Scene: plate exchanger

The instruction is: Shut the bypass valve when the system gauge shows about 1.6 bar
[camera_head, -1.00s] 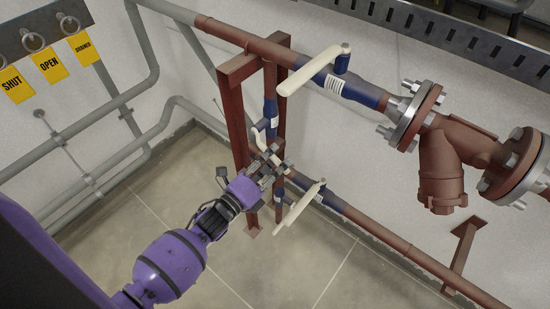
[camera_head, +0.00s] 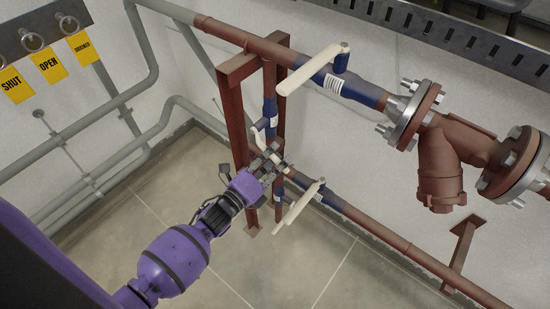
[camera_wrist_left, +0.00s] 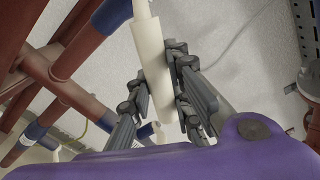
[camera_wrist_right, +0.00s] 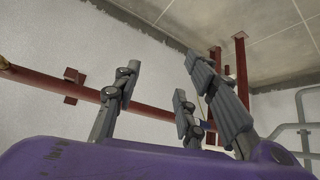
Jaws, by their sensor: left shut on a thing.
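A blue valve (camera_head: 270,112) sits on the short vertical pipe between the upper and lower pipes, with a cream lever (camera_head: 259,138) below it. My left gripper (camera_head: 271,160) is at this lever, in front of the red frame. In the left wrist view, its fingers (camera_wrist_left: 160,85) close around a cream lever (camera_wrist_left: 151,55). The gripper hides part of the lever in the head view. My right gripper (camera_wrist_right: 165,75) shows only in its own wrist view, fingers apart and empty. No gauge shows in any view.
The upper pipe's valve has a cream lever (camera_head: 312,70); the lower pipe's valve has another (camera_head: 299,205), close to my left gripper. Red frame posts (camera_head: 236,130) stand beside it. Yellow tags (camera_head: 48,66) hang at the upper left. A flanged strainer (camera_head: 440,170) stands right.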

